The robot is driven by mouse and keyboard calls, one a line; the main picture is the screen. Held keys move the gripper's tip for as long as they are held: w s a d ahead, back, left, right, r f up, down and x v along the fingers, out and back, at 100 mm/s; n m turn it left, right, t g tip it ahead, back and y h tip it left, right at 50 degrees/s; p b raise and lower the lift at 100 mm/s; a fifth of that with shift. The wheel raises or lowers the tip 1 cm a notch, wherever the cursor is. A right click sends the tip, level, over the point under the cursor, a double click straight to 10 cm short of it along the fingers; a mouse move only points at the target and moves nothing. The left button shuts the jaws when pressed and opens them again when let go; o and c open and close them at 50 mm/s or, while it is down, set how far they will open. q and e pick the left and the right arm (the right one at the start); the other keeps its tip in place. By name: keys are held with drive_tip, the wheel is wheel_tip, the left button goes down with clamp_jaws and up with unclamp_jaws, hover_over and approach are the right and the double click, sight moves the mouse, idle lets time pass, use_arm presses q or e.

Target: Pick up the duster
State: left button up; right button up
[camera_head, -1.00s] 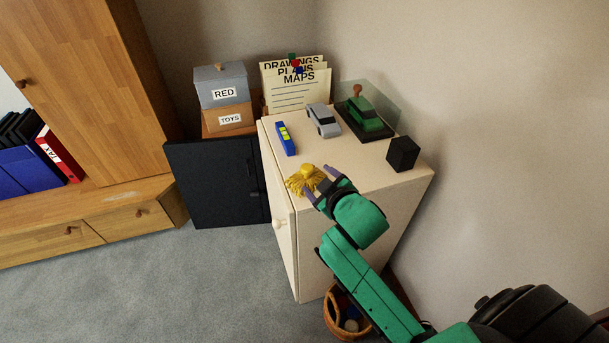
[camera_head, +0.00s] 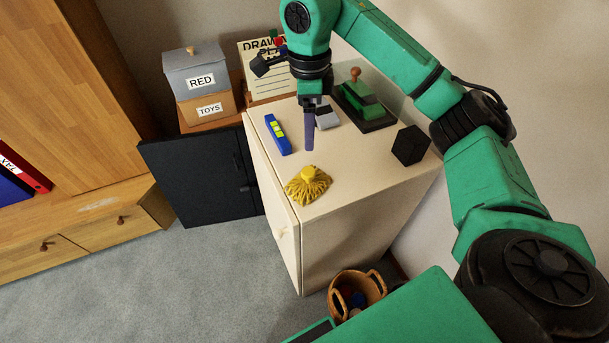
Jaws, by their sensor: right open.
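The duster (camera_head: 307,186), a yellow mop-like head with loose strands, lies on the front part of the cream cabinet's top (camera_head: 352,172). My right gripper (camera_head: 309,146) points down above the cabinet top, behind the duster and apart from it in the picture. It is open and empty; its purple fingers are seen edge-on, so one largely hides the other. My left gripper is not in view.
A blue-and-yellow object (camera_head: 278,135) lies left of my gripper. A grey toy car (camera_head: 327,116) is partly hidden behind it. A basket (camera_head: 357,291) sits on the floor.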

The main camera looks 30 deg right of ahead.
hover_over(308, 171)
wheel_tip(308, 171, down, 5)
drive_tip(key=shift+r+b, duration=0.15)
drive_tip(key=shift+b, duration=0.2)
wheel_tip(308, 171, down, 8)
drive_tip(key=shift+f+p, duration=0.2)
drive_tip(key=shift+p, duration=0.95)
drive_tip(key=shift+d+f, duration=0.1)
drive_tip(key=shift+f, duration=0.25)
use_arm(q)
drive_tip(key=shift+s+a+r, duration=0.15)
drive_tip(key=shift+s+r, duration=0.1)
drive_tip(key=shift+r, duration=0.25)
use_arm(e)
clamp_jaws()
drive_tip(key=shift+r, duration=0.15)
